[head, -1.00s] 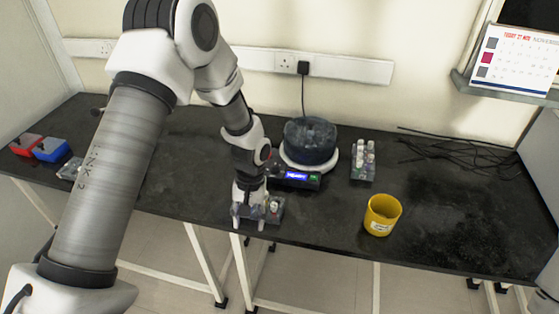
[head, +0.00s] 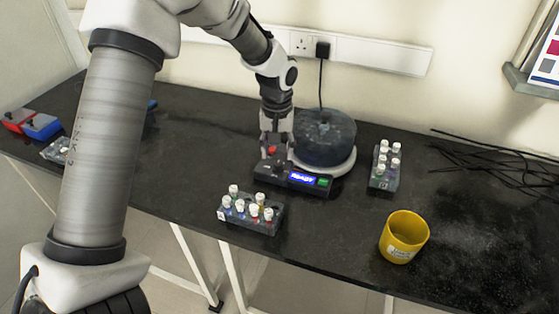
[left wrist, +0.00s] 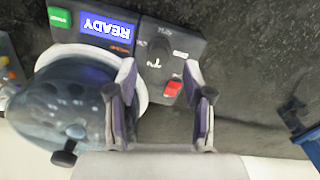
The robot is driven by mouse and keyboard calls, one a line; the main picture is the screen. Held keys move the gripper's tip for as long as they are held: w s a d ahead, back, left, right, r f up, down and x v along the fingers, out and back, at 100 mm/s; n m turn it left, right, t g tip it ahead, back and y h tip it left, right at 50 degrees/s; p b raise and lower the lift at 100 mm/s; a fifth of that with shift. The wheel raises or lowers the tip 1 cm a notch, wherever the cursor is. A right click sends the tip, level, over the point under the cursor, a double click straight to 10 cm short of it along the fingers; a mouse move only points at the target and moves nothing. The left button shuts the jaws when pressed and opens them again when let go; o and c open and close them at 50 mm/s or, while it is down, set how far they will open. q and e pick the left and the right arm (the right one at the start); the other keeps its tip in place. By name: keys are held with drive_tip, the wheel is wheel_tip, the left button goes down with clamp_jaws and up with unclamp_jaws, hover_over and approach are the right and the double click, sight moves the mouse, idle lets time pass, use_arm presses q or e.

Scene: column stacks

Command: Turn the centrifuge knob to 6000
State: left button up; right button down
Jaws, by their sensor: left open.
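The centrifuge has a dark translucent dome (head: 325,138) on a white base. Its control panel (head: 294,179) has a lit blue screen reading READY and a green button. In the left wrist view the panel is upside down. The dark round knob (left wrist: 157,52) and the red button (left wrist: 173,88) lie beyond and between the fingers of my left gripper (left wrist: 161,78). In the head view my left gripper (head: 276,148) points down over the panel's left end, open and empty. The knob's setting is too small to read. My right gripper is not in view.
A tube rack (head: 250,213) with several white-capped tubes stands in front of the panel. Another rack (head: 384,169) stands right of the centrifuge, with a yellow cup (head: 404,238) nearer the front. Black cables (head: 490,160) lie at the back right.

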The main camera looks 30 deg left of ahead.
sight(278, 163)
use_arm(q)
wheel_tip(278, 163, down, 4)
drive_tip(key=shift+w+f, duration=0.1)
drive_tip(key=shift+w, duration=0.05)
drive_tip(key=shift+c, duration=0.7)
clamp_jaws()
